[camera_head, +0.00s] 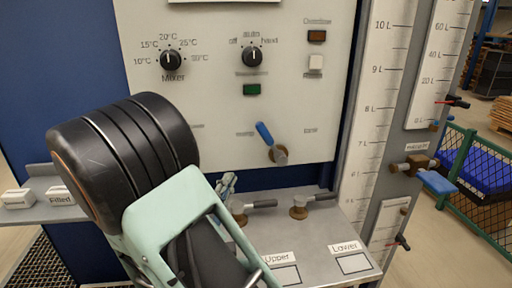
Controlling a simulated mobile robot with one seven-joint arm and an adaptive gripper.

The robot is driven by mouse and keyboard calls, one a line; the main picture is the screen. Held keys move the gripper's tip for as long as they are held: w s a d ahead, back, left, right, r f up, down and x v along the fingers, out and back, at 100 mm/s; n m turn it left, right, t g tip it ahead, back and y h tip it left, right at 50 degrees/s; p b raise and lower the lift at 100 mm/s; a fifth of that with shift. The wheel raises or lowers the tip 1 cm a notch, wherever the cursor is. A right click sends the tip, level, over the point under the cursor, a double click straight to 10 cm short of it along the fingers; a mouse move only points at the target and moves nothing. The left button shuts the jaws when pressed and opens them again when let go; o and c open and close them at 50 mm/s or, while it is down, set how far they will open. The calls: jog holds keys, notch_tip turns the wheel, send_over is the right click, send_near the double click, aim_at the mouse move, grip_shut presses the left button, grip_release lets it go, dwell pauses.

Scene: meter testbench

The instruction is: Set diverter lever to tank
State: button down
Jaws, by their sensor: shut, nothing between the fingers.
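The lever with a blue handle (265,134) is on the white front panel. It tilts up and slightly left from its grey pivot (279,155). A small label (245,134) is left of it and another label (311,130) is right of it; both are too blurred to read surely. My gripper (228,182) is below and left of the lever, apart from it. Its small fingertips look shut and hold nothing. The rest of the gripper is mostly hidden behind my own arm.
The Mixer knob (171,60) and another knob (252,56) are above. Graduated scales and a blue-handled valve (437,182) are at right.

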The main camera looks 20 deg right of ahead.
aim_at(271, 143)
jog(key=s+d+r+p+x, duration=0.1)
jog(key=s+p+x, duration=0.1)
jog(key=x, duration=1.1)
jog(key=shift+d, duration=0.4)
jog(key=shift+r, duration=0.15)
jog(key=shift+s+d+r+m+g, duration=0.1)
jog(key=shift+d+r+m+g, duration=0.1)
jog(key=shift+m+g, duration=0.15)
